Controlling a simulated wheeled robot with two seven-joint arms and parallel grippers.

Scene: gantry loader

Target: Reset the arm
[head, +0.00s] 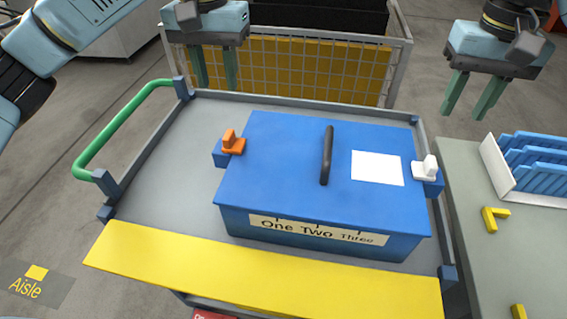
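My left gripper (214,68) hangs at the top left, above the far edge of the cart, with its two green fingers apart and nothing between them. My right gripper (468,98) hangs at the top right, beyond the cart's right corner, with its green fingers apart and empty. A blue box (285,165) with a black handle (327,155) on its lid sits on the grey cart (165,190). An orange latch (233,143) is on its left and a white latch (430,168) on its right. Neither gripper touches the box.
The cart has a green push bar (120,125) on the left and a yellow board (260,275) along its near edge. A wire cage (310,70) stands behind. On the right, a grey table (490,255) holds a white rack (500,172) of blue parts and yellow corner marks.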

